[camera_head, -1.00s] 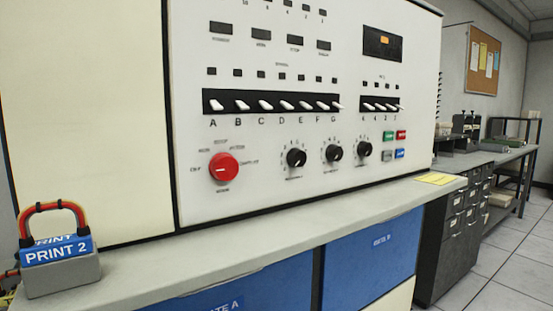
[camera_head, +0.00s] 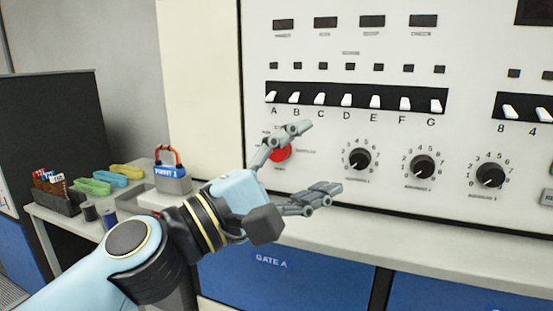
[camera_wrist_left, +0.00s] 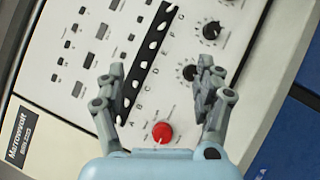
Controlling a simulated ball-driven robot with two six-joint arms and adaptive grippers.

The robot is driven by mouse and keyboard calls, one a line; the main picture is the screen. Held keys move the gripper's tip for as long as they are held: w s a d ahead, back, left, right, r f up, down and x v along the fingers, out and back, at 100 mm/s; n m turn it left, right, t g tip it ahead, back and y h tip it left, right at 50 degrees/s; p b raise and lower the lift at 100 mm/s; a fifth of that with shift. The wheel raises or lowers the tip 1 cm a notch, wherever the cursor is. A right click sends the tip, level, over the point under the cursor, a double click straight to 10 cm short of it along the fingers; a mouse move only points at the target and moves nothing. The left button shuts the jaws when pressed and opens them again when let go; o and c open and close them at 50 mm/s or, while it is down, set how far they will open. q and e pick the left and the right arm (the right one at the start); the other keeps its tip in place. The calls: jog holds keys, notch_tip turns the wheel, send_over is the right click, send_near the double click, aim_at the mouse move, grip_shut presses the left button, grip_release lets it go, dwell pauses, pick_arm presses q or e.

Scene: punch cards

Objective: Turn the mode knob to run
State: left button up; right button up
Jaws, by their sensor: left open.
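The red mode knob (camera_head: 281,152) is on the white panel, below the left end of the row of lettered switches, partly hidden by a finger of my left gripper. My left gripper (camera_head: 326,157) is open and empty in front of the panel, its fingers spread one above the other. In the left wrist view the knob (camera_wrist_left: 162,132) lies between the two open fingers (camera_wrist_left: 165,95), nearer the palm end in the picture, with a white pointer mark on it. I cannot tell whether a finger touches it. My right gripper is not in view.
Black numbered dials (camera_head: 359,160) sit right of the knob, below the white toggle switches (camera_head: 346,100). A grey ledge (camera_head: 400,232) runs under the panel.

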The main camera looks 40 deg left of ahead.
pick_arm(q)
jog(key=w+a+n+t+y, duration=0.2)
jog(key=w+a+n+y, duration=0.1)
jog(key=a+n+y, duration=0.65)
jog(key=n+g+y, duration=0.2)
jog(key=n+g, duration=0.2)
jog(key=n, duration=0.8)
send_near(277, 156)
jog(key=r+p+x, duration=0.1)
jog(key=x, duration=0.8)
jog(key=shift+a+r, duration=0.15)
jog(key=shift+w+y, duration=0.1)
jog(key=shift+y, duration=0.15)
jog(key=c, duration=1.1)
